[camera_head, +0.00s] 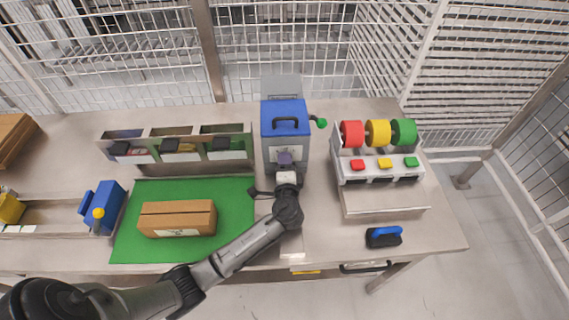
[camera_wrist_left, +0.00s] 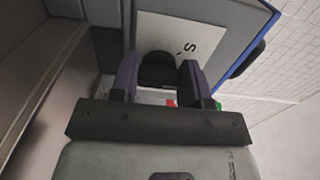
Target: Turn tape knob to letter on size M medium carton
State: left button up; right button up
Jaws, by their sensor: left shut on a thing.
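The tape machine (camera_head: 285,130) is a grey box with a blue lid and a black handle, standing at the back middle of the table. My left gripper (camera_head: 285,158) is at its front face. In the left wrist view, the fingers (camera_wrist_left: 158,80) are closed on the black knob (camera_wrist_left: 157,68), one on each side. Behind the knob is a white plate (camera_wrist_left: 165,30) with the letter S showing; other letters are hidden. The brown carton (camera_head: 177,218) lies on the green mat (camera_head: 130,245); its white label is too small to read. My right gripper is not in view.
A three-bay bin rack (camera_head: 140,168) stands behind the mat. To the right is a stand (camera_head: 385,200) with red, yellow and green tape rolls and coloured buttons. A blue-handled tool (camera_head: 384,236) lies at the front right.

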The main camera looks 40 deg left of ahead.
pick_arm(q)
jog(key=o, duration=0.9)
jog(key=v, duration=1.2)
jog(key=shift+s+d, duration=0.2)
jog(key=shift+s, duration=0.05)
jog(key=shift+s+d, duration=0.4)
jog(key=shift+s, duration=0.05)
